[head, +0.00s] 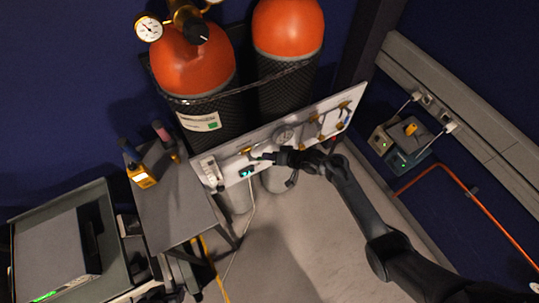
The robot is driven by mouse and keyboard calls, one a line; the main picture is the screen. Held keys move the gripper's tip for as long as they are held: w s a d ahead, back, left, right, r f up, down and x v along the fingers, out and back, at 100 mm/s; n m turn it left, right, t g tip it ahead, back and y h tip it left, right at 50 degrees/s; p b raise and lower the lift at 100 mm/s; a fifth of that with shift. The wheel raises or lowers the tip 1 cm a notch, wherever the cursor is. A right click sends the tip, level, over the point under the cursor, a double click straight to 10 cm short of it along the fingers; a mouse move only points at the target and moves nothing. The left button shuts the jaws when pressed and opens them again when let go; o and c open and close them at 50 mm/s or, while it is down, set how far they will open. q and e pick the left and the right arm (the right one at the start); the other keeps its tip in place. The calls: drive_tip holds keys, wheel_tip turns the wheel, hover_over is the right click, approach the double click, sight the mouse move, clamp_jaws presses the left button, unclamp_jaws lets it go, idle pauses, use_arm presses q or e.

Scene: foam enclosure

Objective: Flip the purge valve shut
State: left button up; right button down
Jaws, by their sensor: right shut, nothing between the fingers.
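A white valve panel (233,175) stands upright in front of two gas cylinders. It carries a round gauge (284,134), brass fittings and thin tubing. A small brass valve fitting (246,150) sits on its left part; I cannot read a label to tell whether it is the purge valve. My right gripper (257,157) reaches in from the lower right. It is shut and empty, with its tips at the panel face close beside that brass fitting; I cannot tell whether they touch. More fittings (345,104) sit on the panel's right part. My left gripper is out of view.
Orange-topped cylinders (195,68) stand behind the panel, one with a brass regulator (187,20). A grey table (172,211) with a yellow handheld meter (141,176) stands left. A grey cart (50,250) is at lower left. The floor (290,240) before the panel is mostly clear.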

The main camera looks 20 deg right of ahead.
drive_tip(key=a+f+m+y+b, duration=0.1)
drive_tip(key=y+b, duration=0.1)
drive_tip(key=b, duration=0.1)
drive_tip(key=a+f+m+t+y+b, duration=0.1)
drive_tip(key=f+m+y+b, duration=0.1)
drive_tip(key=b, duration=0.1)
drive_tip(key=f+m+t+y+b, duration=0.1)
drive_tip(key=f+y+b, duration=0.1)
drive_tip(key=b, duration=0.1)
drive_tip(key=shift+s+a+m+y+b, duration=0.15)
drive_tip(key=shift+a+m+y+b, duration=0.15)
drive_tip(key=shift+a+m+b, duration=0.1)
drive_tip(key=shift+a+f, duration=0.1)
idle(0.4)
drive_tip(key=w+d+v, duration=0.1)
drive_tip(key=w+v, duration=0.1)
drive_tip(key=v, duration=1.1)
drive_tip(key=shift+d+f+p, duration=0.25)
drive_tip(key=shift+d+p, duration=0.05)
drive_tip(key=shift+d, duration=0.05)
